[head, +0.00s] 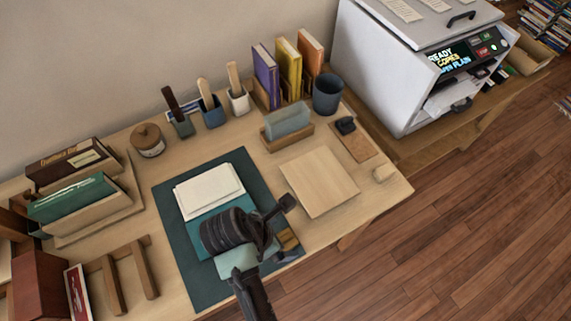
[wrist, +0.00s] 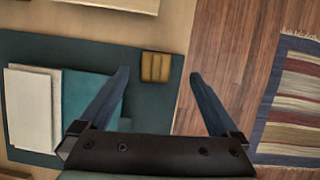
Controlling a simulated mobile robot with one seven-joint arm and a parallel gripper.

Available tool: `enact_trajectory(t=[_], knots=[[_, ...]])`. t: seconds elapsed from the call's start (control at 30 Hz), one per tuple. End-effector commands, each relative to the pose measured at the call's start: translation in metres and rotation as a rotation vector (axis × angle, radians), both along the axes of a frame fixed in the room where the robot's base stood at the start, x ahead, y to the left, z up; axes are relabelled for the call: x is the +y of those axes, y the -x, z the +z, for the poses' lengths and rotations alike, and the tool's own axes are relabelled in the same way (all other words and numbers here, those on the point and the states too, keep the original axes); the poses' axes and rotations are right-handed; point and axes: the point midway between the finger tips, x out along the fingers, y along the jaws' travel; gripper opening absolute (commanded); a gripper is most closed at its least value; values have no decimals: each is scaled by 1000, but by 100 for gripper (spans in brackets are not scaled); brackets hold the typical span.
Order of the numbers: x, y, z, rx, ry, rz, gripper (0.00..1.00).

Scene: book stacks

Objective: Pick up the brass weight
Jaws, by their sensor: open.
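The brass weight is a small ridged golden block on the dark teal mat. In the wrist view the brass weight (wrist: 155,67) lies near the mat's edge, between and slightly beyond the fingertips as seen. In the head view the brass weight (head: 288,241) shows just right of my arm's end, partly covered by it. My gripper (wrist: 158,76) is open and empty above the desk, its two fingers spread to either side of the weight in the picture. Its height above the weight is hard to tell.
White papers (head: 208,190) and a teal folder lie on the mat (head: 172,191) beside the weight. A pale wooden board (head: 319,181) lies to the right. The desk edge is close by, with wood floor and a striped rug (wrist: 292,100) beyond. Cups, books and a copier (head: 385,75) stand behind.

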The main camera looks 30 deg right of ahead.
Motion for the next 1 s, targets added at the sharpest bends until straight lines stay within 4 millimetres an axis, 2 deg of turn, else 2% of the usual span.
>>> enact_trajectory(t=[0.23,0.5,0.8,0.87,1.0], knots=[[-6,-2,-18,1,0,-1,98],[-16,-7,-53,0,-1,-1,98],[-18,-7,-58,-3,-1,0,98],[-18,-7,-58,-3,-1,0,90],[-18,-7,-58,-3,-1,0,65]])
